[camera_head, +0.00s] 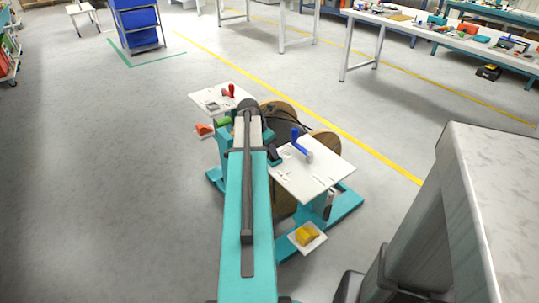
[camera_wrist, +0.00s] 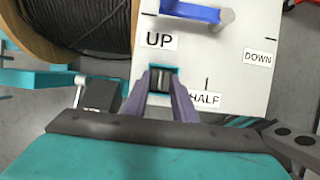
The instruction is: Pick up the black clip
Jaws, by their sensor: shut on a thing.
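In the wrist view, the two grey fingers of my gripper (camera_wrist: 160,82) are closed around a small dark piece, which looks like the black clip (camera_wrist: 160,84). It sits at a teal-edged spot by the white panel's edge, under the UP label. I cannot tell whether the clip is clear of the surface. In the head view, my teal arm reaches over the reel stand and mostly hides the clip and fingers.
A blue lever (camera_head: 298,142) stands on the white panel (camera_head: 318,175) labelled UP, HALF and DOWN. Cable reels (camera_head: 279,112) sit behind. A red lever (camera_head: 230,91) is on the other panel (camera_head: 205,104). A tray (camera_head: 318,243) holds a yellow thing. Floor at left is clear.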

